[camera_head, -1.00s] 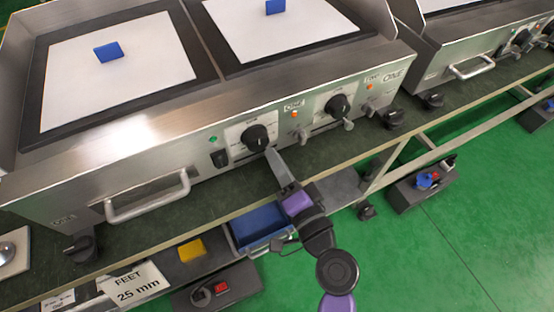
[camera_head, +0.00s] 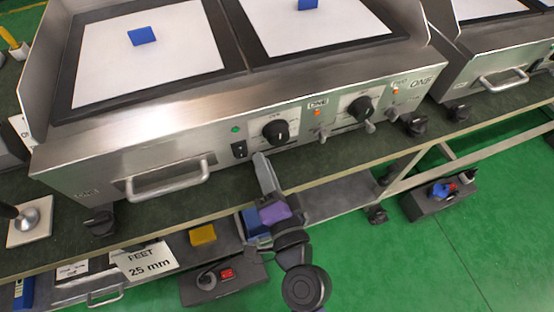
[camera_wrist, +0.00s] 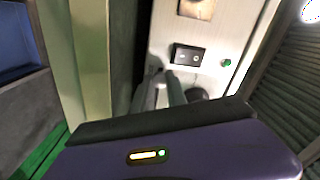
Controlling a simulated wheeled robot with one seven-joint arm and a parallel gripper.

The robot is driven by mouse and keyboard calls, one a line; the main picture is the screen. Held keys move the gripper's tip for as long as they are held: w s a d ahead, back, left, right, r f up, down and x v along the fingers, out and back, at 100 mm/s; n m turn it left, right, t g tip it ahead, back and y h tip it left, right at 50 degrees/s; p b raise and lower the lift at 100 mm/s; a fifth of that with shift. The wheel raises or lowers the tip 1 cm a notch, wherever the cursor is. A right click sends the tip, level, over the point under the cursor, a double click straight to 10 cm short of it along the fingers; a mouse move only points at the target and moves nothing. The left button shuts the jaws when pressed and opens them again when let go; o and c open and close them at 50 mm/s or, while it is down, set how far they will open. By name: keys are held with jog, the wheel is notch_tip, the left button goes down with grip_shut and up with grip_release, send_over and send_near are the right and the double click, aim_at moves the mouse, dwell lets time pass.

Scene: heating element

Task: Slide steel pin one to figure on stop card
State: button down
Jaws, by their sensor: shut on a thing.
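My gripper (camera_head: 260,157) is shut at the front panel of the near griddle, just below and left of the first black knob (camera_head: 276,132). In the wrist view its fingers (camera_wrist: 165,92) are close together below a black rocker switch (camera_wrist: 187,55). The thing between them, taken as steel pin one, is hidden by the fingers. A small steel peg (camera_head: 321,135) sticks out right of the first knob, below a label reading ONE (camera_head: 318,104). Another peg (camera_head: 370,127) sits under the second knob (camera_head: 360,108). The stop card's figures are too small to read.
A steel bar handle (camera_head: 167,183) juts out left of my gripper. A yellow block (camera_head: 202,234) and a card reading FEET 25 mm (camera_head: 146,260) are lower left.

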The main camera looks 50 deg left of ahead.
jog(key=shift+s+a+f, duration=0.1)
jog(key=shift+s, duration=0.15)
jog(key=c, duration=1.3)
grip_release()
jog(key=v, duration=0.7)
jog(key=shift+s+d+b, duration=0.1)
jog(key=shift+d+b, duration=0.3)
